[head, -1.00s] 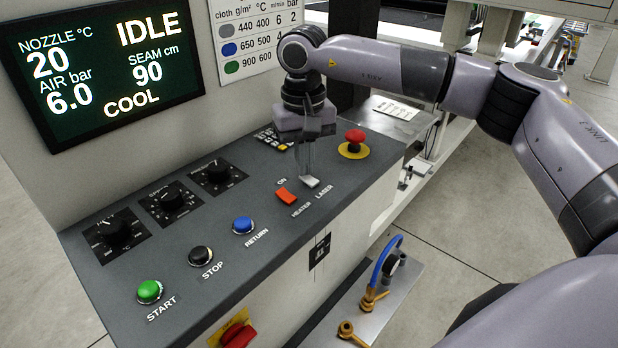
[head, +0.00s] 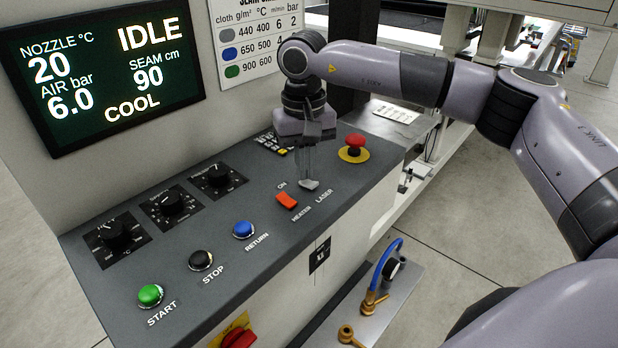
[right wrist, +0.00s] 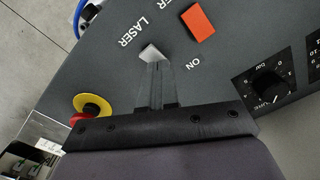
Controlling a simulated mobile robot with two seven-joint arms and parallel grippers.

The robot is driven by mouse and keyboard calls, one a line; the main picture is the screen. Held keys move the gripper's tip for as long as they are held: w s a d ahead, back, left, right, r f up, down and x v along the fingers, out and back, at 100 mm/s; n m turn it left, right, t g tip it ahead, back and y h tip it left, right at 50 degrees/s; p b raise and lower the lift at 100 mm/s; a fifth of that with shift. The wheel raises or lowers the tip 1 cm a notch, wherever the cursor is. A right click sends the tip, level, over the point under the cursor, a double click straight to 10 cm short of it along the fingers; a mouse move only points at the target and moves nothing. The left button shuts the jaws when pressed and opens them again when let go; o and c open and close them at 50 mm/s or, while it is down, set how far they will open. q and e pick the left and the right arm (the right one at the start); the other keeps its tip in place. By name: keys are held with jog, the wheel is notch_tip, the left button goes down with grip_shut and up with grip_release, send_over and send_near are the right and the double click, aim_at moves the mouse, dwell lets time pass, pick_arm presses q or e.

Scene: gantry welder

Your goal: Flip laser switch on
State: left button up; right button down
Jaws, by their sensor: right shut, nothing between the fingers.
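The laser switch (head: 309,186) is a small light grey rocker on the grey control panel, beside the LASER label and right of the red heater switch (head: 287,200). It also shows in the right wrist view (right wrist: 150,54), just past the fingertips. My right gripper (head: 307,178) points down with its fingers shut and empty, tips at the laser switch. In the right wrist view its fingertips (right wrist: 158,66) overlap the switch's near edge; I cannot tell whether they press on it. The ON label is on the side toward the dials. My left gripper is not in view.
A red emergency stop (head: 355,142) on a yellow base stands close right of my right gripper. A keypad (head: 272,142) lies behind it. Blue RETURN (head: 243,228), black STOP (head: 201,260) and green START (head: 150,295) buttons line the front. The screen (head: 103,70) reads IDLE.

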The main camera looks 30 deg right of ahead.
jog(key=shift+r+p, duration=2.05)
jog(key=shift+r, duration=1)
jog(key=shift+s+f, duration=0.1)
